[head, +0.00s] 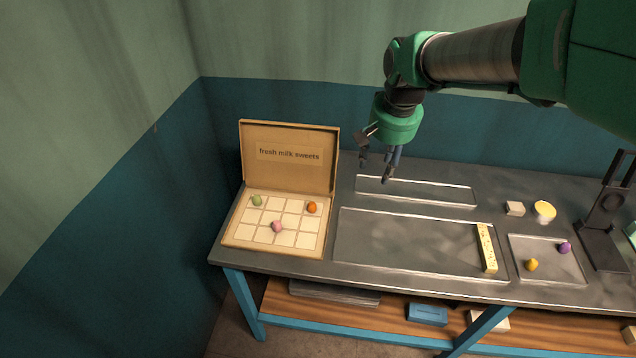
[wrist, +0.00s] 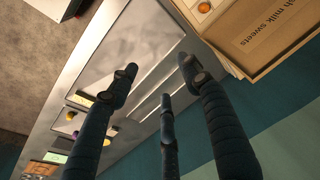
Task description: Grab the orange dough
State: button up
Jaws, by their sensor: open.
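A small orange ball of dough (head: 312,207) sits in the back right part of the divided tray in the open sweets box (head: 290,253). It also shows at the top edge of the wrist view (wrist: 204,7). My gripper (head: 378,165) hangs in the air above the bench, to the right of the box and higher than the dough. Its three dark fingers (wrist: 160,78) are spread apart in the wrist view, with nothing between them.
A green ball (head: 257,201) and a pink ball (head: 277,227) share the box. Its raised lid (head: 290,155) stands behind them. Shallow metal trays lie right of it, one with a yellow bar (head: 486,248). Yellow (head: 531,264) and purple (head: 565,247) balls lie farther right.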

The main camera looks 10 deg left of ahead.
jog(key=w+a+f+g+p, duration=0.1)
jog(key=w+a+f+p, duration=0.1)
jog(key=w+a+f, duration=0.6)
jog(key=g+p, duration=0.1)
jog(key=p, duration=0.1)
send_over(312, 203)
notch_tip(312, 203, down, 10)
jog(key=shift+d+r, duration=0.1)
jog(key=shift+d, duration=0.2)
jog(key=shift+a+f+b, duration=0.1)
jog(key=shift+f+b, duration=0.65)
jog(key=shift+f, duration=3.55)
jog(key=shift+f, duration=0.1)
jog(key=shift+a+f+b, duration=0.15)
jog(key=shift+f+b, duration=0.15)
jog(key=shift+f, duration=0.95)
jog(key=shift+a+f+b, duration=0.1)
jog(key=shift+f+b, duration=0.2)
jog(key=shift+f, duration=0.95)
